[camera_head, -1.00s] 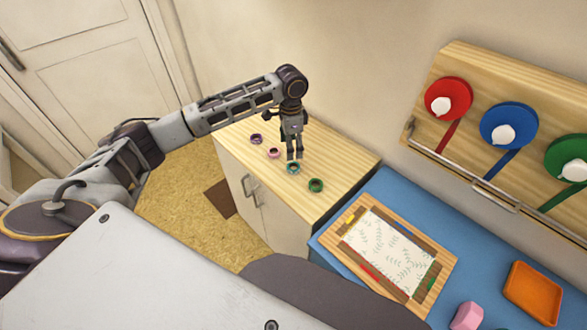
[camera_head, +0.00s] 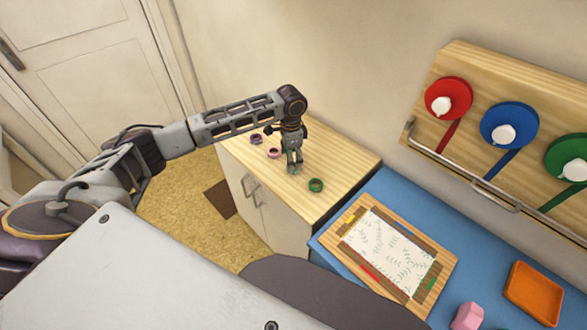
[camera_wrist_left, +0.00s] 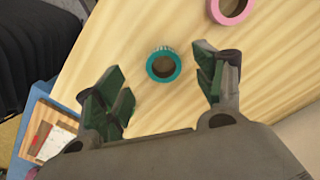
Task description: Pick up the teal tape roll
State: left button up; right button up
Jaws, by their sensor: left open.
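The teal tape roll (camera_wrist_left: 163,65) lies flat on the wooden cabinet top (camera_wrist_left: 140,20) in the left wrist view. It sits between and a little beyond the two open fingers of my left gripper (camera_wrist_left: 158,98), touching neither as far as I can see. In the head view my left gripper (camera_head: 294,170) points down over the cabinet top and hides the teal roll. My right gripper is not in view.
A green roll (camera_head: 316,185), a pink roll (camera_head: 273,153) and a purple roll (camera_head: 256,138) lie near the gripper on the cabinet. A blue table (camera_head: 340,248) with a framed print (camera_head: 390,250) stands to the right.

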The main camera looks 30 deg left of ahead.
pick_arm(q)
jog(key=shift+f, duration=0.5)
jog(key=f, duration=0.2)
jog(key=shift+w+f, duration=0.2)
jog(key=shift+f, duration=0.65)
jog(key=c, duration=0.8)
jog(key=shift+c, duration=0.3)
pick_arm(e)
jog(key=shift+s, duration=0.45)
